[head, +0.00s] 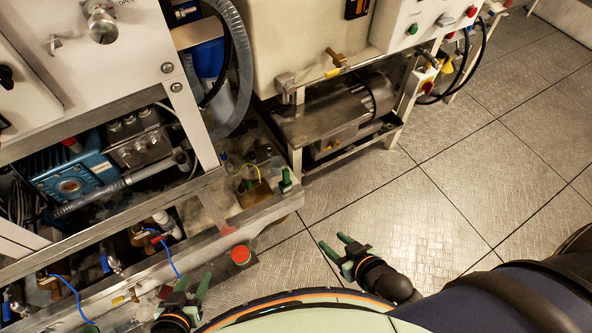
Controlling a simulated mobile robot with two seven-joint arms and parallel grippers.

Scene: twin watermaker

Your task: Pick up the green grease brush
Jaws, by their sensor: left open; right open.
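I cannot clearly make out a green grease brush. A small upright green item (286,180) stands at the right end of the metal frame's ledge, but it is too small to tell if it is the brush. My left gripper (194,281) is open and empty at the bottom, in front of the machine's lower frame. My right gripper (332,240) is open and empty above the floor, below and right of the green item and apart from it. Both grippers have green fingers.
The metal ledge (225,220) runs along the machine's front. A red round knob (241,255) sits between my grippers. A blue pump (75,170) and pipes fill the left frame. A motor (350,105) stands low at the back. The tiled floor (450,190) on the right is clear.

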